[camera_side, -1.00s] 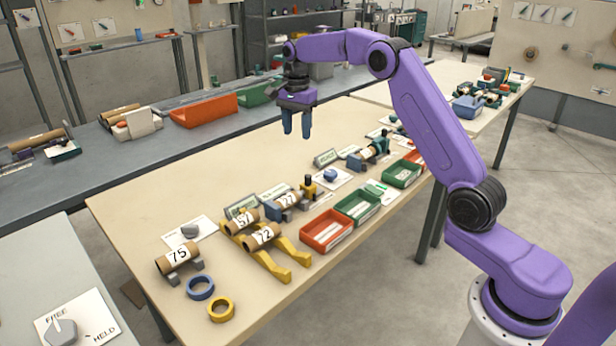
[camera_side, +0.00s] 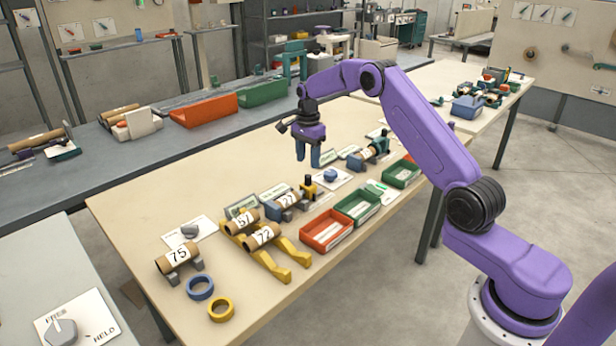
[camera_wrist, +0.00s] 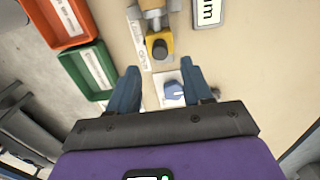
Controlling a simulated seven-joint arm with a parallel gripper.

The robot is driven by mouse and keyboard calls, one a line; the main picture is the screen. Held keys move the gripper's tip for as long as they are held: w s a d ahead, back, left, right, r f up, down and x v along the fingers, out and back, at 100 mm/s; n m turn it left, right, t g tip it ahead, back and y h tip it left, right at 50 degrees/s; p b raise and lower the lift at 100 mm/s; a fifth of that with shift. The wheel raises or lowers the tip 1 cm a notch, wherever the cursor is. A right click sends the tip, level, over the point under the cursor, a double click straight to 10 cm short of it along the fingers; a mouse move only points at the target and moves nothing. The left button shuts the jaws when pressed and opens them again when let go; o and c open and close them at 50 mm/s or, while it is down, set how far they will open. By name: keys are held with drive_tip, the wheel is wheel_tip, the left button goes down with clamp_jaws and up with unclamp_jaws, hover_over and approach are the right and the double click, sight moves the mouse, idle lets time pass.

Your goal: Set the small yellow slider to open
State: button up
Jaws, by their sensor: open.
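The small yellow slider (camera_side: 309,190) is a yellow block with a dark upright peg, at the end of a small winder near the middle of the table. My gripper (camera_side: 308,160) has blue fingers pointing down and is above the table, behind the slider in the side view. The wrist view shows my gripper (camera_wrist: 160,72) open and empty, with its fingers apart.
A blue knob (camera_side: 331,175) on a white card lies right of the slider; the wrist view shows this knob (camera_wrist: 173,91) between my fingers, below them. Red (camera_side: 327,231) and green (camera_side: 358,207) bins stand along the front edge. Tubes rest on a yellow rack (camera_side: 273,262).

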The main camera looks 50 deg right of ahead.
sight(308, 176)
wheel_tip(308, 176, down, 7)
drive_tip(key=shift+f, duration=0.1)
idle(0.4)
drive_tip(key=shift+d, duration=0.1)
clamp_jaws()
